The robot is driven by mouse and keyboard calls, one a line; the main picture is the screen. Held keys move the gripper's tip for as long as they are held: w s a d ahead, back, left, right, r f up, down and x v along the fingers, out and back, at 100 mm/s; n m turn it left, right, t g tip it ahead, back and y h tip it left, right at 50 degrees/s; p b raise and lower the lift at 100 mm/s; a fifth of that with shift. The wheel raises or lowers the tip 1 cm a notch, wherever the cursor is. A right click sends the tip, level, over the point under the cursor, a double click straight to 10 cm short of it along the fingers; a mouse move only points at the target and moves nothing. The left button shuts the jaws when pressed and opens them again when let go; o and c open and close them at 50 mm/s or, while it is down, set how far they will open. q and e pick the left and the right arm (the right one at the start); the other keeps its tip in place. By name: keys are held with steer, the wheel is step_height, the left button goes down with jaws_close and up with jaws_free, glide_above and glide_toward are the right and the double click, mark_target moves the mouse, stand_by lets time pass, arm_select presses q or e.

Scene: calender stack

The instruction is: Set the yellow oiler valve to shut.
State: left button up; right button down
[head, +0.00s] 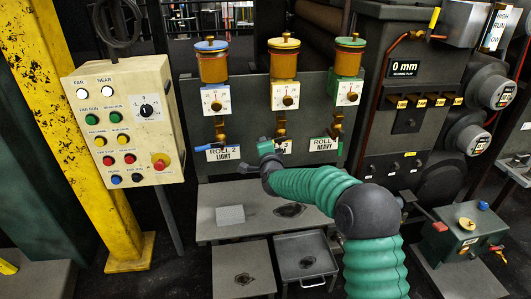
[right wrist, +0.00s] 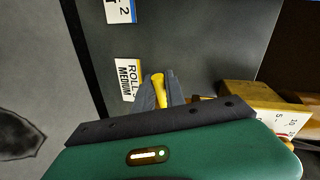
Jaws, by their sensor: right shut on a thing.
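The yellow-lidded oiler (head: 284,60) is the middle one of three on the grey panel, with a white dial and a brass valve (head: 280,127) below it. My right gripper (head: 266,149) is at this valve, in front of the partly covered middle label. In the right wrist view, the gripper's dark fingers (right wrist: 160,82) are shut on the yellow valve handle (right wrist: 158,88), one finger on each side. The handle lies next to the label reading "ROLL MEDIUM" (right wrist: 127,79). In the head view the handle is hidden by my gripper. My left gripper is in neither view.
A blue-lidded oiler (head: 212,62) with a blue valve handle (head: 205,149) is left of it, a green-lidded oiler (head: 347,58) right. A button box (head: 125,125) stands at left, a machine with gauges (head: 494,91) at right.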

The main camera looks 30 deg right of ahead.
steer(key=shift+r+m+b, duration=0.5)
steer(key=shift+r+m, duration=0.05)
steer(key=shift+m, duration=0.35)
steer(key=c, duration=1.4)
jaws_free()
steer(key=shift+d, duration=0.15)
steer(key=v, duration=0.8)
steer(key=p+v, duration=0.1)
steer(key=v, duration=0.8)
steer(key=shift+d+p, duration=0.25)
steer(key=shift+p, duration=0.05)
